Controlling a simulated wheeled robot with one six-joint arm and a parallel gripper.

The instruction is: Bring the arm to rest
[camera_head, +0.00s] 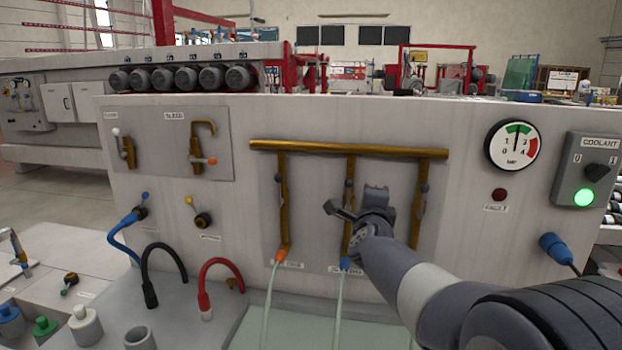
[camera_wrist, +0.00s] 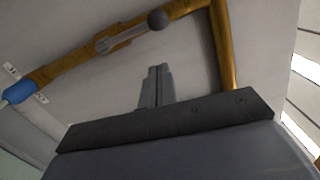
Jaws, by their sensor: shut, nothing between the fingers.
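My gripper (camera_head: 376,190) is in front of the grey machine panel, close to the middle of three vertical brass pipes (camera_head: 349,190). In the wrist view my gripper (camera_wrist: 154,70) shows its two fingers together with nothing between them. A brass pipe (camera_wrist: 85,62) with a lever and a dark ball knob (camera_wrist: 158,19) lies just beyond the fingers. A blue nozzle (camera_wrist: 18,92) is at that pipe's end. I cannot tell whether the gripper touches the pipe. My arm reaches in from the lower right and hides part of the panel.
A pressure gauge (camera_head: 512,145) and a coolant box (camera_head: 589,172) with a lit green lamp are at the right. Brass valves (camera_head: 196,148) are at the left. Black (camera_head: 152,250) and red (camera_head: 222,262) hoses arch in front. A brass header (camera_head: 348,149) runs above the pipes.

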